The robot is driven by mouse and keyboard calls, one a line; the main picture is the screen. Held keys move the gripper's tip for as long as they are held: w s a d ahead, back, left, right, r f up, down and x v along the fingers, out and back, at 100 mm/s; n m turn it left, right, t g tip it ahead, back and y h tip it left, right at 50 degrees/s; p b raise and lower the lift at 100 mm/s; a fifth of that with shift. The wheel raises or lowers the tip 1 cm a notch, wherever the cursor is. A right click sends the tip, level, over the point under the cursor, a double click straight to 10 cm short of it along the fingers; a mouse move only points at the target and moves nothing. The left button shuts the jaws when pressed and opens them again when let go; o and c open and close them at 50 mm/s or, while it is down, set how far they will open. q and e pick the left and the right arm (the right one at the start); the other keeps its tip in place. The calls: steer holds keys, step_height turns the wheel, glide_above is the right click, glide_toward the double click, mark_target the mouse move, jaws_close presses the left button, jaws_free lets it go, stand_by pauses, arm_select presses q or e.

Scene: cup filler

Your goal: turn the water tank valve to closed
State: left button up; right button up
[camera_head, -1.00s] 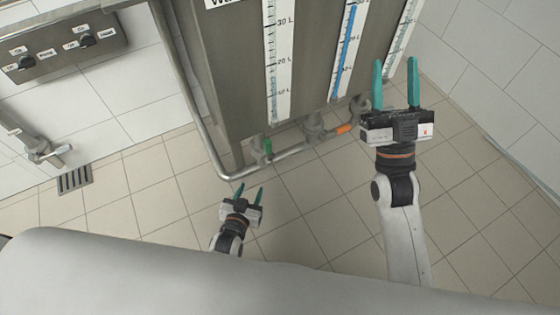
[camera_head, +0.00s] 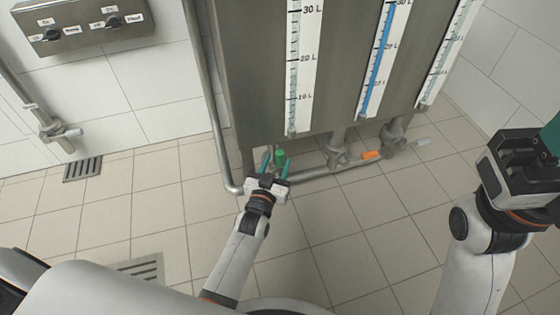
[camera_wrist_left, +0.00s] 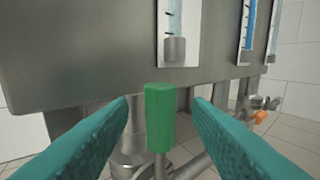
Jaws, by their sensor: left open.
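The valve with the green handle (camera_head: 280,157) sits on the pipe under the steel tank (camera_head: 262,90), below the left gauge. In the left wrist view the green handle (camera_wrist_left: 160,118) stands upright. My left gripper (camera_head: 275,166) is open, and its teal fingers (camera_wrist_left: 161,102) are on either side of the handle in that view, with a gap on each side. How deep the handle sits between them is hard to tell. My right gripper (camera_head: 546,140) is at the right edge, its fingers partly cut off.
An orange valve handle (camera_head: 371,155) and a pale grey one (camera_head: 423,142) are farther right under the tank. A switch panel (camera_head: 84,25) is on the left wall. A vertical pipe (camera_head: 203,90) runs beside the tank. The tiled floor (camera_head: 330,225) in front is clear.

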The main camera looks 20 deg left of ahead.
mark_target(278, 160)
arm_select(q)
steer(key=shift+w+b, duration=0.55)
steer(key=shift+w, duration=1.15)
jaws_close()
